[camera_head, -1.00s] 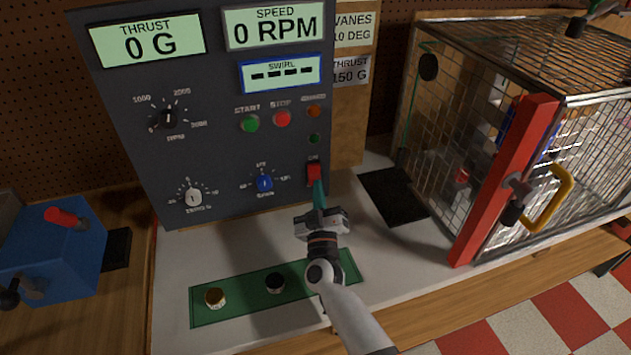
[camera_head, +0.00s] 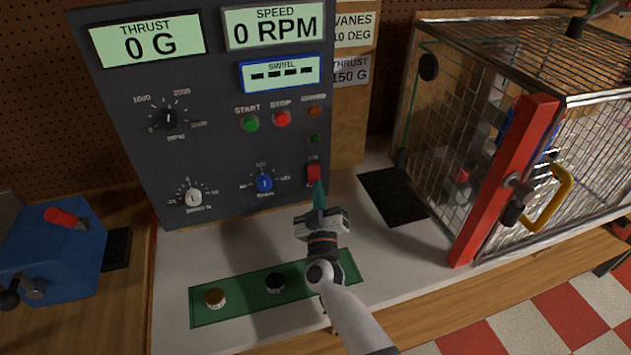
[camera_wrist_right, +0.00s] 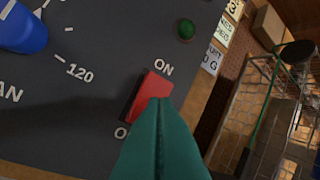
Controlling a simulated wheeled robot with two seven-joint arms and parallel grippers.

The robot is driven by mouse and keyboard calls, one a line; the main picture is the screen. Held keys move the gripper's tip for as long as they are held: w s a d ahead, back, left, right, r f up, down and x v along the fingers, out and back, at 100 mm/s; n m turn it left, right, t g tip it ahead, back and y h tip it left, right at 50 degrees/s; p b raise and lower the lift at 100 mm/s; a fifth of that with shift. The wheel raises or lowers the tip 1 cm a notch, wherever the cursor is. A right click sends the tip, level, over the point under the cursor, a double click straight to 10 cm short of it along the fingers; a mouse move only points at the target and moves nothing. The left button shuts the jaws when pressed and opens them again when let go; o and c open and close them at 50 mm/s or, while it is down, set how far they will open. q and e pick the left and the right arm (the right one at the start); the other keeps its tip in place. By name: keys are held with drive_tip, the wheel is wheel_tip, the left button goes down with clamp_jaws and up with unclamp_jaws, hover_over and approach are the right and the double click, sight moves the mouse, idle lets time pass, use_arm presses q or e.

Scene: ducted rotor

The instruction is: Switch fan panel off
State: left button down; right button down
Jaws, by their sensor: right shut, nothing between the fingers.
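The dark grey fan panel (camera_head: 215,160) stands at the back of the bench, its displays reading 0 G and 0 RPM. Its red rocker switch (camera_head: 314,174) is at the lower right of the panel; in the right wrist view the switch (camera_wrist_right: 152,92) shows an ON label above it and a partly hidden label below. My right gripper (camera_head: 319,188) is shut and empty, its teal fingertips right at the lower part of the switch. In the wrist view the fingertips (camera_wrist_right: 160,103) overlap the switch's lower part; I cannot tell whether they touch it. My left gripper is not in view.
A wire cage (camera_head: 450,110) with a red post (camera_head: 505,180) and yellow handle (camera_head: 550,200) stands at the right. A green mat (camera_head: 245,298) with small knobs lies in front. A blue box (camera_head: 60,245) is at the left.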

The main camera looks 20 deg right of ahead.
idle(0.3)
drive_tip(key=shift+w+f, duration=0.2)
drive_tip(key=shift+w, duration=0.2)
drive_tip(key=shift+w+f+b, duration=0.2)
drive_tip(key=shift+w+b, duration=0.15)
drive_tip(key=shift+w, duration=0.05)
idle(0.7)
drive_tip(key=shift+s+r+p, duration=0.2)
drive_tip(key=shift+s+p, duration=0.25)
drive_tip(key=shift+p, duration=0.05)
drive_tip(key=shift+s+r+p, duration=0.2)
drive_tip(key=shift+s+p, duration=0.25)
drive_tip(key=s+p, duration=0.1)
drive_tip(key=s+r+p, duration=0.1)
drive_tip(key=s+p, duration=0.1)
drive_tip(key=s+r+p, duration=0.1)
drive_tip(key=shift+s+p, duration=0.25)
drive_tip(key=shift+p, duration=0.1)
